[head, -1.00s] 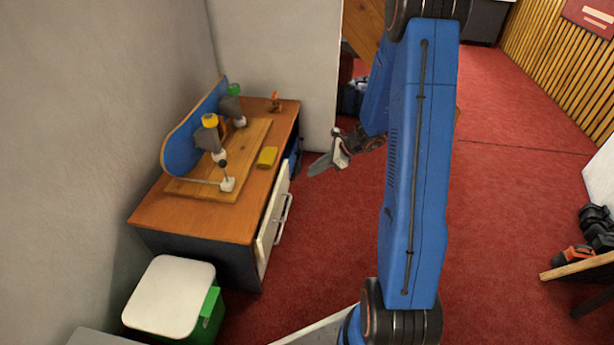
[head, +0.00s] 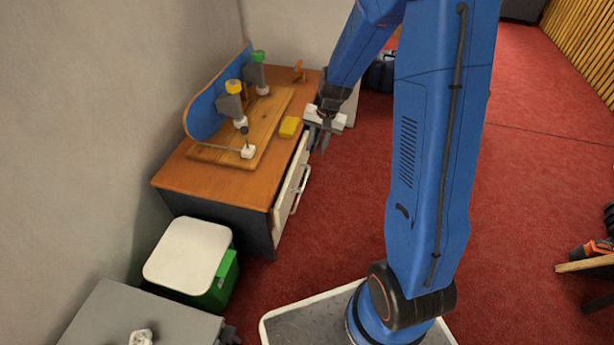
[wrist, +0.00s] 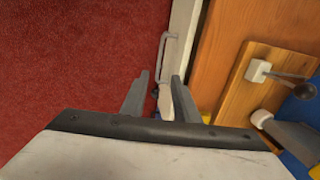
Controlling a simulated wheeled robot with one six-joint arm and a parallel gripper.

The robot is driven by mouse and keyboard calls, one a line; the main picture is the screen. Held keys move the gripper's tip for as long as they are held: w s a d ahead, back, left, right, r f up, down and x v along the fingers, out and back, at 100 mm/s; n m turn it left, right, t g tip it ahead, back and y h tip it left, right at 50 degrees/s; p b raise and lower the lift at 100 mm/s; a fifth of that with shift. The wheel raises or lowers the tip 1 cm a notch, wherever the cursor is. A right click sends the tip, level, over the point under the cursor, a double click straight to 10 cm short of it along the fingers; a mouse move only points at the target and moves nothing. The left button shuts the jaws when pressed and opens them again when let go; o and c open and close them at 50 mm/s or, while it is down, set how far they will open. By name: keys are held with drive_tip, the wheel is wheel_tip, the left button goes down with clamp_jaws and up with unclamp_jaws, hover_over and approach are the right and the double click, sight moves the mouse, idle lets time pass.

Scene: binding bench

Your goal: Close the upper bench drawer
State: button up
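The wooden-topped bench (head: 225,183) stands against the wall in the head view. Its white drawer front (head: 290,190) with a pale bar handle (head: 301,187) faces the red floor on the right. In the wrist view, the white drawer front (wrist: 184,45) runs beside the bench top's edge, with the handle (wrist: 164,58) sticking out to its left. How far the upper drawer stands out is hard to tell. My gripper (head: 324,138) is near the far end of the drawer front, apart from the handle. Its two fingers (wrist: 160,76) are spread with nothing held between them.
On the bench top are a wooden board (head: 222,157) with clamps, a blue panel (head: 205,110) and a yellow block (head: 289,127). A green bin with a white lid (head: 187,250) and a grey table (head: 145,318) stand nearer.

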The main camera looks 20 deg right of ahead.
sight(306, 180)
drive_tip(key=a+f, duration=0.1)
drive_tip(key=f, duration=0.4)
drive_tip(key=w+f, duration=0.1)
drive_tip(key=f, duration=0.5)
drive_tip(key=a+f, duration=0.1)
drive_tip(key=f, duration=0.4)
drive_tip(key=shift+w+a+f, duration=0.35)
drive_tip(key=shift+w, duration=0.05)
drive_tip(key=shift+c, duration=0.3)
clamp_jaws()
